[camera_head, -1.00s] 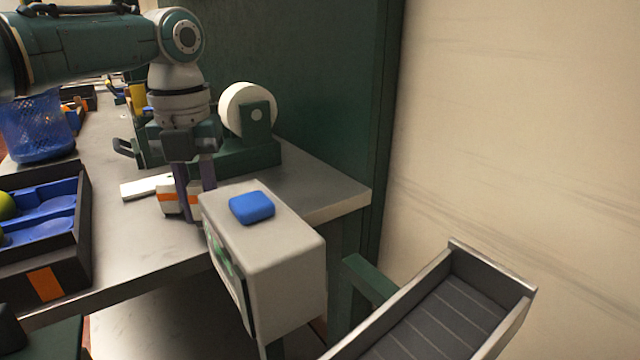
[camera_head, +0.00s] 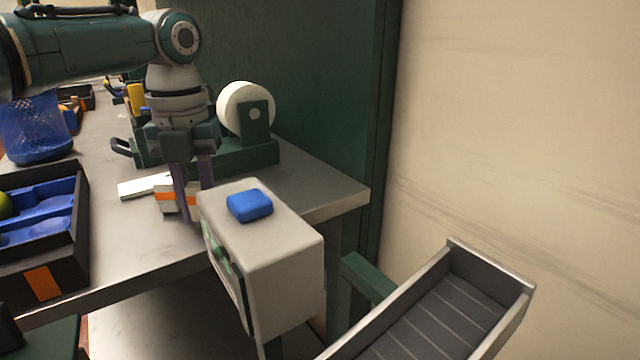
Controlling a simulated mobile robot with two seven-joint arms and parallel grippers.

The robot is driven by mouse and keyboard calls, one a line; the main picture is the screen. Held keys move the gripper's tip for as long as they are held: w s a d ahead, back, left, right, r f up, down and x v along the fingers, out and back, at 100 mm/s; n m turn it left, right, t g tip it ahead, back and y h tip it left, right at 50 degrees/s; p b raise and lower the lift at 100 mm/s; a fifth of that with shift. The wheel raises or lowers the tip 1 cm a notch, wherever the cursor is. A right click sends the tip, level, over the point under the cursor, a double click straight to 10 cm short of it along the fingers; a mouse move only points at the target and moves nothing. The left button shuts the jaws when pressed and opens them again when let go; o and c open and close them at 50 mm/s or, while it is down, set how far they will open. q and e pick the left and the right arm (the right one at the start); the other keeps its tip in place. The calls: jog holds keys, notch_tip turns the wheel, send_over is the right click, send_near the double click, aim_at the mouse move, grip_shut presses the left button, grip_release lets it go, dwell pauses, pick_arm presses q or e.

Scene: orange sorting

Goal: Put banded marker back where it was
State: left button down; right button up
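A small white block with an orange band (camera_head: 167,198), which looks like the banded marker, is on the metal table behind the grey box. My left gripper (camera_head: 193,202) points down at it from above. Its two dark fingers are apart, one crossing in front of the block and the other near its right side. Parts of the block show left of and between the fingers. I cannot tell whether the fingers press on it. The grey box hides the lower right of this spot. My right gripper is not in view.
A grey box (camera_head: 285,265) with a blue pad (camera_head: 250,205) on top stands close in front. A white roll on a green holder (camera_head: 256,122) is behind the gripper. A flat white piece (camera_head: 140,187) lies left. A black tray (camera_head: 82,215) and a blue mesh basket (camera_head: 38,130) stand farther left.

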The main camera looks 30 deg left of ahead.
pick_arm(q)
jog(key=shift+f+b, duration=0.3)
jog(key=shift+f, duration=0.15)
jog(key=c, duration=0.6)
grip_release()
jog(key=shift+c, duration=0.2)
jog(key=shift+o, duration=0.3)
jog(key=o, duration=0.3)
jog(key=shift+o, duration=0.2)
jog(key=shift+r, duration=0.15)
jog(key=shift+r+p, duration=3.9)
jog(key=shift+p, duration=0.15)
